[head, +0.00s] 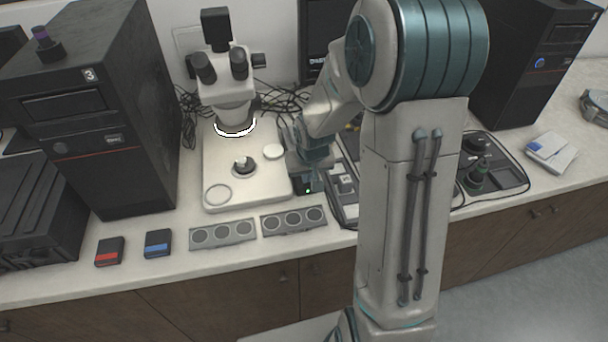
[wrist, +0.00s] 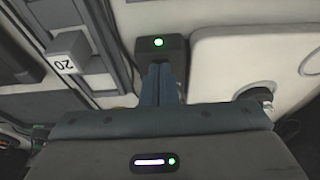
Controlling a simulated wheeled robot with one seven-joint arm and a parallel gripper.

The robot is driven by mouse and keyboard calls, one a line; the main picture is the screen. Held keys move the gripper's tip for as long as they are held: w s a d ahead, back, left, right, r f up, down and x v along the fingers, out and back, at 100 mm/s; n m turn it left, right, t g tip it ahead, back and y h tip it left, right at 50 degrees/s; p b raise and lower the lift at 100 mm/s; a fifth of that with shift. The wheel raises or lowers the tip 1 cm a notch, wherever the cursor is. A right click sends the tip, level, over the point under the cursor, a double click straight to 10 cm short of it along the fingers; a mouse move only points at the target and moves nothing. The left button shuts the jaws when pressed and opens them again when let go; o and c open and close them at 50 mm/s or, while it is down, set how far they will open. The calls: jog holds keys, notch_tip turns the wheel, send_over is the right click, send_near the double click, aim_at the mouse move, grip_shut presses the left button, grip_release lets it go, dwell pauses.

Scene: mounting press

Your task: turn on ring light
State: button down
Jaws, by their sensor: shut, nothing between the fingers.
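The ring light (head: 235,130) sits under the microscope (head: 232,90) head and shows as a bright white ring, so it looks lit. A small dark control box (head: 306,188) with a glowing green light stands at the right of the microscope base. The box also shows in the wrist view (wrist: 174,48), its green light on. My gripper (wrist: 161,70) is shut and empty, its blue-grey fingertips at the box's face, just below the green light. I cannot tell whether they touch it. In the head view my gripper is mostly hidden by my arm.
The microscope base (head: 215,170) is close on the left of my gripper. A grey device (head: 344,190) is close on its right. Sample holders (head: 222,234) lie in front. Dark computer towers (head: 115,120) stand farther out. Cables run behind the microscope.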

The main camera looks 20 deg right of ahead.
jog(key=shift+w+a+r, duration=0.1)
jog(key=shift+w+r, duration=0.25)
jog(key=shift+w, duration=0.35)
jog(key=shift+r, duration=0.1)
jog(key=p+v, duration=0.2)
jog(key=w+p+v, duration=0.1)
jog(key=v, duration=0.1)
jog(key=shift+s+r+p, duration=0.1)
jog(key=shift+r+p, duration=0.3)
jog(key=shift+r, duration=0.05)
jog(key=shift+s+r+b, duration=0.2)
jog(key=shift+s+b, duration=0.1)
jog(key=shift+b, duration=0.2)
jog(key=s+v, duration=0.1)
jog(key=v, duration=0.7)
jog(key=shift+s+b, duration=0.4)
jog(key=shift+f, duration=0.1)
